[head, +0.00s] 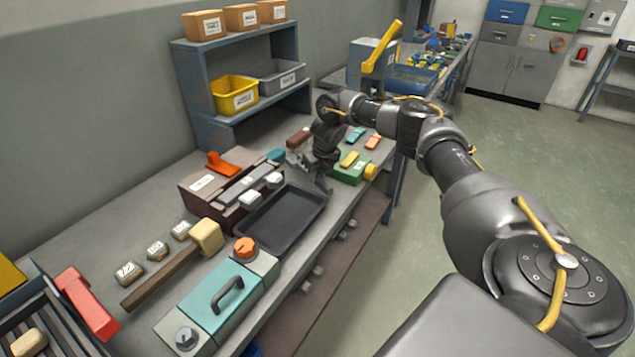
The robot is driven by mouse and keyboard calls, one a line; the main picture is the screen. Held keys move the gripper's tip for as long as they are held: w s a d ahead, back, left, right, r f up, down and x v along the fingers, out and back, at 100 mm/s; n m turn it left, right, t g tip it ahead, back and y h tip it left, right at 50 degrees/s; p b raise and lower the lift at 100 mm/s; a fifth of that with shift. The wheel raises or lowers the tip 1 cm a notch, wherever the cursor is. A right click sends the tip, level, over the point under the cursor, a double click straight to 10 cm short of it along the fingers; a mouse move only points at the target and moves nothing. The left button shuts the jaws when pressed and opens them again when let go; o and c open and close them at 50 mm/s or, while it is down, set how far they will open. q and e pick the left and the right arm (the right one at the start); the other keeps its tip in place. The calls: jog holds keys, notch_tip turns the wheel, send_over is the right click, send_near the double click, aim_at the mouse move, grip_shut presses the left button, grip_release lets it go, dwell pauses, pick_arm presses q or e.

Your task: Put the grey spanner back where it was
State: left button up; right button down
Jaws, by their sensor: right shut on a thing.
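My right gripper (322,178) points down over the workbench, between the right end of the black tray and the green box. It is shut on a narrow dark grey thing, mostly hidden by the fingers. I cannot tell from this view whether this is the grey spanner. No other spanner shows clearly on the bench. My left gripper is not in view.
The black tray (283,219) is empty. A brown box (196,196) stands left of it, a green box (349,174) right of the gripper. A hammer (165,272) and a teal case (222,304) lie in front. A blue shelf (251,107) stands behind.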

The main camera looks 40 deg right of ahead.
jog(key=shift+w+d+f, duration=0.15)
jog(key=shift+f, duration=0.1)
notch_tip(320, 180, down, 2)
jog(key=shift+f+p, duration=0.15)
jog(key=shift+p, duration=0.4)
jog(key=shift+f, duration=0.25)
jog(key=shift+f, duration=0.15)
jog(key=c, duration=1.2)
grip_release()
